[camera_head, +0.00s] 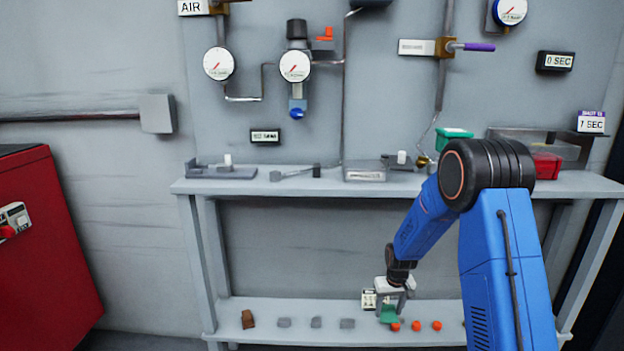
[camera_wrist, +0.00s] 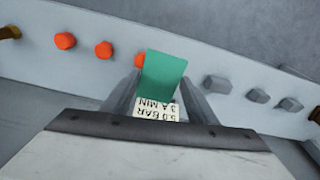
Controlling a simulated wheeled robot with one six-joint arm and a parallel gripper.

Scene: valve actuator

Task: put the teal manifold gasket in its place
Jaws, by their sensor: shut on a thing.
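The teal manifold gasket (camera_head: 388,314) is a flat teal piece low over the lower shelf. My gripper (camera_head: 393,300) is shut on it. In the wrist view the gasket (camera_wrist: 164,75) stands out between the two fingers (camera_wrist: 160,98), with its broad face toward the camera. Whether the gasket touches the shelf I cannot tell. A white label with black print (camera_wrist: 155,110) shows just behind or below the gasket; it also shows beside my gripper in the head view (camera_head: 369,300). Which spot is the gasket's place I cannot tell.
The lower shelf (camera_head: 270,306) carries orange nuts (camera_head: 416,326), grey pieces (camera_head: 316,322) and a brown block (camera_head: 248,319). The worktop (camera_head: 280,187) above holds a grey tray (camera_head: 222,173), a grey block (camera_head: 365,172), a green bin (camera_head: 453,139) and a red bin (camera_head: 546,167).

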